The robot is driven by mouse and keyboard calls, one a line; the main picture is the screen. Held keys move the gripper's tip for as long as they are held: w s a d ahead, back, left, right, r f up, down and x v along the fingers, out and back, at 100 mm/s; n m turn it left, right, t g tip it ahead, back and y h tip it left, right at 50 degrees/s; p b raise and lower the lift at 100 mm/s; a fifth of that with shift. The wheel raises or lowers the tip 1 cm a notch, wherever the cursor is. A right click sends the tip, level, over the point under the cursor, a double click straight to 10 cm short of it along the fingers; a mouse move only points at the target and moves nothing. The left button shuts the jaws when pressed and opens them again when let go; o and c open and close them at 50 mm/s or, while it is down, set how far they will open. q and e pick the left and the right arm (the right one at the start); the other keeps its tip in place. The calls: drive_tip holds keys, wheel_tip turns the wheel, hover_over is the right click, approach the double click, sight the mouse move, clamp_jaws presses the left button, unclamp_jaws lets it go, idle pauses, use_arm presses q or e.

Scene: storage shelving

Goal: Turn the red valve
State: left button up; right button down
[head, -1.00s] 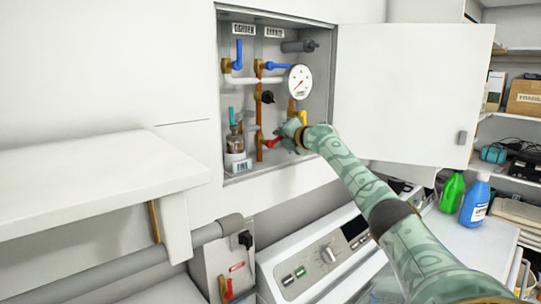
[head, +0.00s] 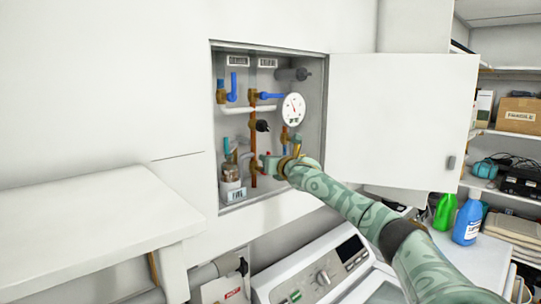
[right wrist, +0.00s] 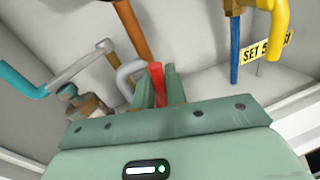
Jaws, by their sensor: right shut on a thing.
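The red valve handle (right wrist: 156,88) shows between the two fingers of my right gripper (right wrist: 157,90) in the right wrist view, and the gripper is shut on it. In the head view my right gripper (head: 276,164) is inside the open wall cabinet, at the lower end of the vertical copper pipe (head: 253,140). There only a small red tip of the handle (head: 268,153) shows, standing up beside the pipe; the gripper hides most of it. My left gripper is in neither view.
The cabinet (head: 214,130) also holds blue handles (head: 232,85), a round gauge (head: 293,109), a black knob (head: 262,126) and a yellow handle (right wrist: 275,14). Its door (head: 400,120) stands open to the right. A white ledge (head: 90,215) juts out at left; a washing machine (head: 320,272) is below.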

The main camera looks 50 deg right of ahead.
drive_tip(key=shift+w+a+f+n, duration=0.15)
drive_tip(key=shift+a+n, duration=0.2)
drive_tip(key=shift+n, duration=0.45)
drive_tip(key=shift+p, duration=0.3)
drive_tip(key=c, duration=1.5)
unclamp_jaws()
drive_tip(key=shift+c, duration=0.2)
drive_tip(key=b+v, duration=1.3)
drive_tip(key=v, duration=0.3)
drive_tip(key=shift+s, duration=0.2)
